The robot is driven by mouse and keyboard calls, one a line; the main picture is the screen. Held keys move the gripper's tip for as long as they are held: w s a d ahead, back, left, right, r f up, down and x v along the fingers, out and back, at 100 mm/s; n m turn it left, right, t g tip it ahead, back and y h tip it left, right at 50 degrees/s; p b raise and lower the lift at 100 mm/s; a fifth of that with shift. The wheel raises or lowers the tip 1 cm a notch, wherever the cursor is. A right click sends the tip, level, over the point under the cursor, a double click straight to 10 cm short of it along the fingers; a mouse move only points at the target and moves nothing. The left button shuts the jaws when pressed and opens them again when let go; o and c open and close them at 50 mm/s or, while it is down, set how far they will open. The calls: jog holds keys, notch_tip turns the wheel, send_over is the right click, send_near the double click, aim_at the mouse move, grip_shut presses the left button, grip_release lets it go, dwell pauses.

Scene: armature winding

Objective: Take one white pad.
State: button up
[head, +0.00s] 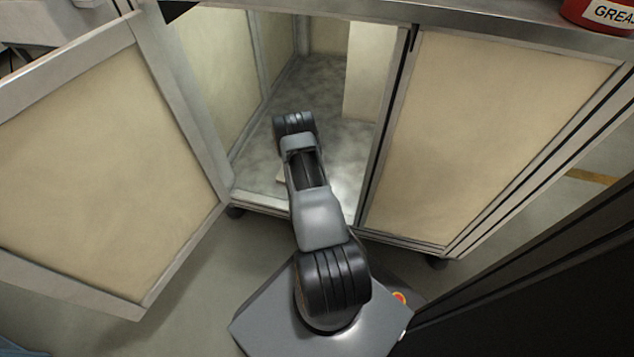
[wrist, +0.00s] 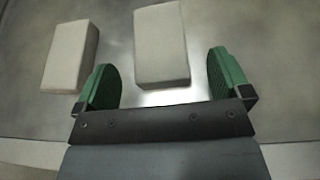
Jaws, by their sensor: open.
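Two white pads lie flat on the grey metal floor of the cabinet in the wrist view. One white pad (wrist: 161,45) is ahead of my gripper (wrist: 162,72), with its near end between the two green fingers. The other white pad (wrist: 71,57) lies to the left, outside the left finger. My gripper is open, with nothing held. In the head view, my arm reaches into the open cabinet and hides the gripper. A small pale edge of a pad (head: 281,178) shows beside the arm.
The cabinet's left door (head: 105,160) stands open and its right door (head: 485,130) is shut. A pale upright block or partition (head: 368,75) stands inside at the right. A red grease can (head: 597,14) sits on top. The cabinet floor further back looks clear.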

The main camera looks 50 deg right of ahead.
jog(key=shift+b+x, duration=0.55)
jog(key=shift+x, duration=1.1)
jog(key=shift+c, duration=0.3)
jog(key=c, duration=0.9)
jog(key=shift+c, duration=0.2)
